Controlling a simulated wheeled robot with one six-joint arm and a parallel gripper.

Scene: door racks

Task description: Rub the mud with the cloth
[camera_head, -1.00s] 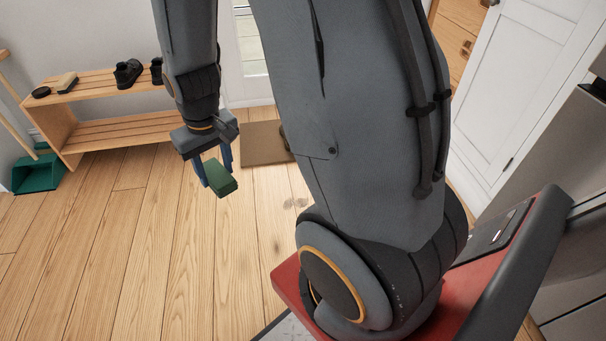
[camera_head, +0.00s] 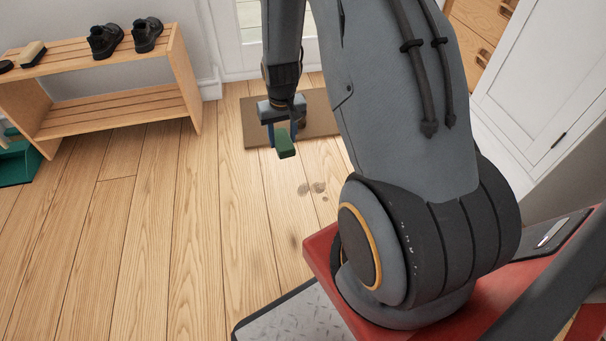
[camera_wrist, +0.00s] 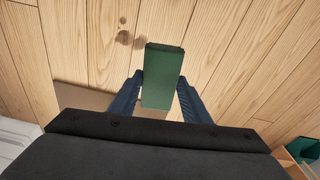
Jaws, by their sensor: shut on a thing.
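My gripper (camera_head: 284,133) is shut on a green block-shaped cloth (camera_head: 286,146). In the wrist view the cloth (camera_wrist: 162,78) sits between the blue fingers (camera_wrist: 160,95) and sticks out past them. It is held above the wooden floor, in front of the doormat. The mud shows as a few brown-grey spots (camera_head: 318,187) on the floor, nearer to my base than the cloth and a little to its right. In the wrist view the mud (camera_wrist: 123,38) lies beyond the cloth and to its left. The cloth looks apart from the mud.
A brown doormat (camera_head: 318,126) lies before the white door. A wooden shoe rack (camera_head: 117,105) with black shoes (camera_head: 105,40) and a brush (camera_head: 33,53) stands at the left. A green dustpan (camera_head: 18,164) is beside it. The floor (camera_head: 190,240) between rack and base is clear.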

